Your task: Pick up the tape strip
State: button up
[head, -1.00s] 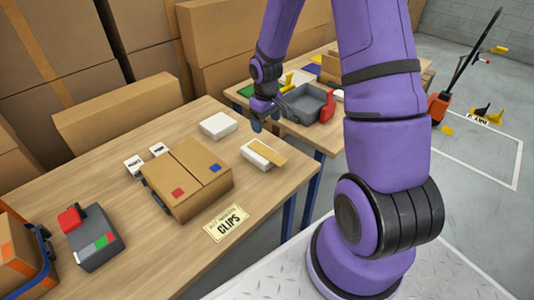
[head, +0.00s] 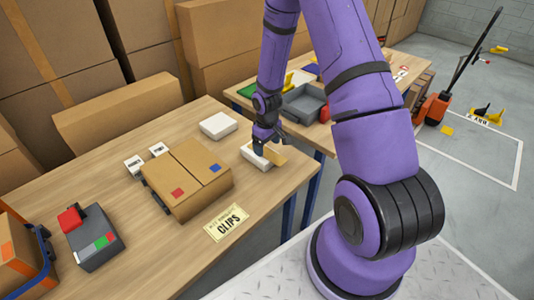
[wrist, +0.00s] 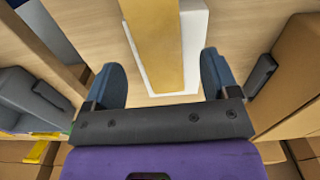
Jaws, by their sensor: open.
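The tan tape strip (head: 275,155) lies on top of a white block (head: 251,155) near the right edge of the wooden table, its end sticking out past the block. In the wrist view the tape strip (wrist: 157,45) runs upward between my fingers, with the white block (wrist: 193,45) under it. My gripper (head: 268,146) is open above the block. In the wrist view my gripper (wrist: 160,80) has one blue fingertip on each side of the strip and block, with gaps on both sides. I cannot tell its exact height above the strip.
A cardboard box (head: 188,180) with red and blue squares stands left of the block. A white box (head: 218,125) lies behind it. The CLIPS card (head: 227,222) lies in front. A grey tray (head: 303,103) sits on the second table.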

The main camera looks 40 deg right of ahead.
jog(key=shift+f, duration=1.05)
jog(key=c, duration=1)
jog(key=shift+r, duration=0.15)
